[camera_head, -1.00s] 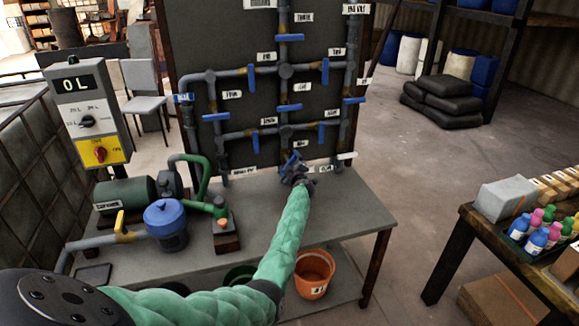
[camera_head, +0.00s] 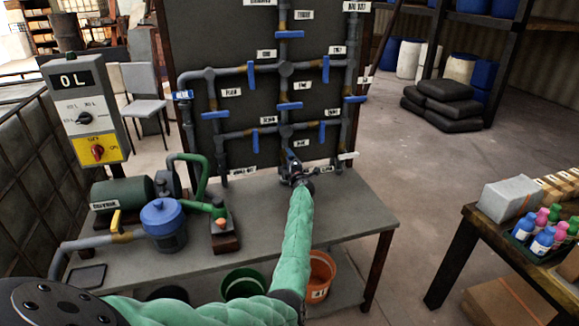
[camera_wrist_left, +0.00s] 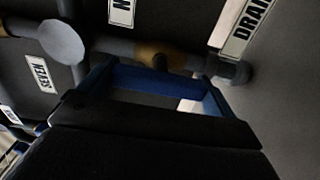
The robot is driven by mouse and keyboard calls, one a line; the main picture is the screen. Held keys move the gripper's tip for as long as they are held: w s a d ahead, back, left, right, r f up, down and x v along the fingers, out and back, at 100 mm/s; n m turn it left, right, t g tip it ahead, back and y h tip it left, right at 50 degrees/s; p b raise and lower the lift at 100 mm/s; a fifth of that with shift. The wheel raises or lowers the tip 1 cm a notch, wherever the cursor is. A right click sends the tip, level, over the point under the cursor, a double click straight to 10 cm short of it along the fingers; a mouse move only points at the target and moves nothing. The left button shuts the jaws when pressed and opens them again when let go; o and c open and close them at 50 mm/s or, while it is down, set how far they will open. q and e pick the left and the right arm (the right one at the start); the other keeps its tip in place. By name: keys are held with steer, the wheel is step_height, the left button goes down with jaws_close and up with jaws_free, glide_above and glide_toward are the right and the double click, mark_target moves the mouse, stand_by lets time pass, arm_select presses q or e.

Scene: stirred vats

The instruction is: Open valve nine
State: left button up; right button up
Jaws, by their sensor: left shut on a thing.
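Valve nine's blue handle (camera_wrist_left: 155,82) lies between the fingers of my left gripper (camera_wrist_left: 152,88) in the left wrist view. It runs roughly along the grey pipe, in front of a brass-coloured valve body (camera_wrist_left: 155,52). A label (camera_wrist_left: 121,12) starting with N is cut off above it. In the head view my left gripper (camera_head: 297,173) is at the bottom of the pipe panel, below a small white label (camera_head: 301,143), and is shut on the handle, which it mostly hides there. My right gripper is not in view.
Other blue-handled valves, such as one upper right (camera_head: 326,69), fill the dark panel (camera_head: 220,45). A pump (camera_head: 122,193), a blue-lidded filter (camera_head: 165,222) and a control box (camera_head: 85,110) reading 0 L stand left. An orange bucket (camera_head: 320,272) sits under the bench (camera_head: 355,213).

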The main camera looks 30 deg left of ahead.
arm_select(q)
steer(key=shift+f, duration=0.15)
steer(key=o, duration=0.7)
steer(key=shift+s, duration=0.1)
steer(key=v, duration=0.7)
steer(key=shift+s+d, duration=0.25)
